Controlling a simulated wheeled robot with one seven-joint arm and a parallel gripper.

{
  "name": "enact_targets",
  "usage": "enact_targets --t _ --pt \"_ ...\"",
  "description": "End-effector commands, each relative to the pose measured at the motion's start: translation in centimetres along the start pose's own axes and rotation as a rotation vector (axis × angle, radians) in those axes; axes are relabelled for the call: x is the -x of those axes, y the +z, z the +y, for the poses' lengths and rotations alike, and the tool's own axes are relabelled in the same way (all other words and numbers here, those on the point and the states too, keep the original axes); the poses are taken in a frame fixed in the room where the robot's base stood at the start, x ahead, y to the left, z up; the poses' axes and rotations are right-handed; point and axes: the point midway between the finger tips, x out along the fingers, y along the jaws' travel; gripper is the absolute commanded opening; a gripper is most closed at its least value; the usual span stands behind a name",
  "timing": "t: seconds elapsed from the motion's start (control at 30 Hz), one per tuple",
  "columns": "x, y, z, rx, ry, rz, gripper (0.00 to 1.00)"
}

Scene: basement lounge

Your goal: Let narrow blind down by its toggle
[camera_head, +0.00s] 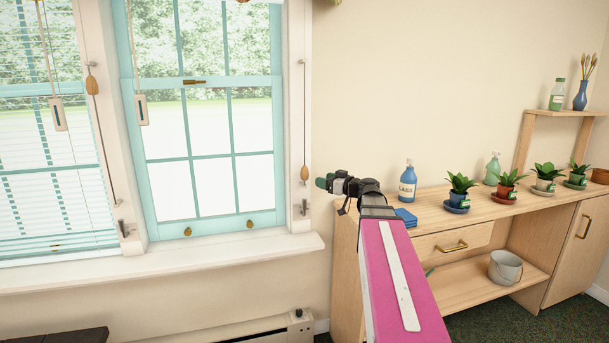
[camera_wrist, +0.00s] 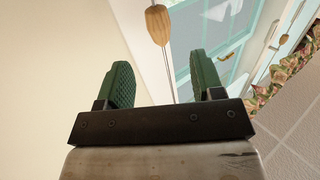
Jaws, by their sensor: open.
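A tan wooden toggle (camera_head: 304,175) hangs on a cord at the right frame of the right window. In the wrist view, this toggle (camera_wrist: 157,25) appears beyond the fingertips, its cord running down the picture between them. My gripper (camera_head: 323,183) is just right of the toggle in the head view. Its green fingers (camera_wrist: 163,78) are open with nothing held, and I see no contact with the toggle. The right window (camera_head: 210,135) has bare panes here; its top is out of the head view, so I cannot see its blind.
Another toggle (camera_head: 92,85) hangs between the windows. A slatted blind (camera_head: 35,150) covers the left window. A cleat (camera_head: 304,207) sits below the near toggle. A wooden bench (camera_head: 475,208) with a spray bottle (camera_head: 408,180) and potted plants stands right. The sill (camera_head: 180,262) juts out below.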

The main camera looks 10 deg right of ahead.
Motion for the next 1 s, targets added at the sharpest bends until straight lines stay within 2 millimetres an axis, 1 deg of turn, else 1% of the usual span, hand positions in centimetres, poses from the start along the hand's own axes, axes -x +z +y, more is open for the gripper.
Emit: enact_targets --t 0.03,0.17,0.27,0.5,0.7,0.83,1.0 --pt "0.0 -0.4 0.2 0.008 0.003 0.012 0.61" --pt "-1.0 -0.6 0.3 0.012 0.003 0.017 0.61" --pt "-2.4 -0.6 0.4 0.011 0.003 0.016 0.61" --pt "-6.8 -0.6 0.4 0.01 0.001 0.015 0.61" --pt "-9.5 -0.6 0.3 0.01 0.002 0.015 0.61" --pt "-10.4 -0.6 0.3 0.01 0.004 0.015 0.61" --pt "-10.7 -0.6 0.2 0.01 0.004 0.014 0.61"
